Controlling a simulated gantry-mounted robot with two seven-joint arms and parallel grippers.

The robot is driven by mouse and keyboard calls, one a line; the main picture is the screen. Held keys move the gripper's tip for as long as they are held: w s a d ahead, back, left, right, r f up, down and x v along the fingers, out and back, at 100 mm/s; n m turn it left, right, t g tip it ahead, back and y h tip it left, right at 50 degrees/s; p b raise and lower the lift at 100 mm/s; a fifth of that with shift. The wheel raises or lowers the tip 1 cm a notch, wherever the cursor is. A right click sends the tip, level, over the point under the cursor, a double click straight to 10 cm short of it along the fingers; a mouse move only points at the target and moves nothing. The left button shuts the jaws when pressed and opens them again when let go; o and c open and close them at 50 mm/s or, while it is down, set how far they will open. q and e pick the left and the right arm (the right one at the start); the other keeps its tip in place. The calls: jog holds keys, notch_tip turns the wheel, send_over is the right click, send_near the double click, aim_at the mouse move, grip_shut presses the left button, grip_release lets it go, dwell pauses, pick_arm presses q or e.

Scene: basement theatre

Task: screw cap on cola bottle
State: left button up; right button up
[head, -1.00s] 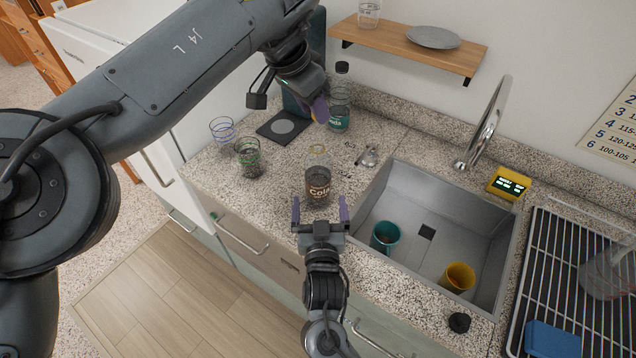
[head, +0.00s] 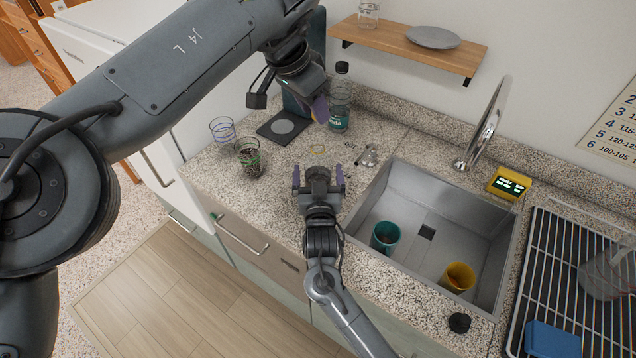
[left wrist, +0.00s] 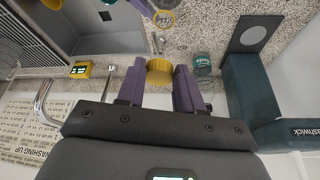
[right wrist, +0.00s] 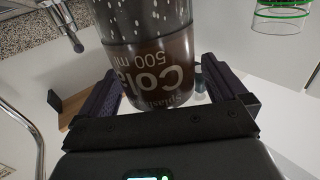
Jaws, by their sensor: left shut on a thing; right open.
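The cola bottle (right wrist: 150,65) has a dark brown "Cola 500 ml" label and fills the space between the fingers of my right gripper (right wrist: 155,95), which is open around it. In the head view my right gripper (head: 318,182) hides most of the bottle; its yellowish rim (head: 317,150) shows just beyond. My left gripper (head: 320,108) is above the counter, behind the bottle. In the left wrist view, my left gripper (left wrist: 159,88) is shut on a yellow cap (left wrist: 159,72). The cap is apart from the bottle.
A capped bottle with a teal label (head: 340,100) stands close behind my left gripper. The sink (head: 450,215) on the right holds a teal cup (head: 386,237) and a yellow cup (head: 458,277). A tap (head: 485,125) rises behind it.

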jog(key=c, duration=1.5)
pick_arm(q)
send_over(315, 145)
jog(key=f, duration=0.4)
jog(key=shift+s+a+f, duration=0.25)
jog(key=shift+a+f, duration=0.1)
jog(key=shift+f, duration=0.15)
jog(key=shift+f, duration=0.1)
jog(key=shift+f, duration=0.8)
jog(key=shift+f, duration=0.55)
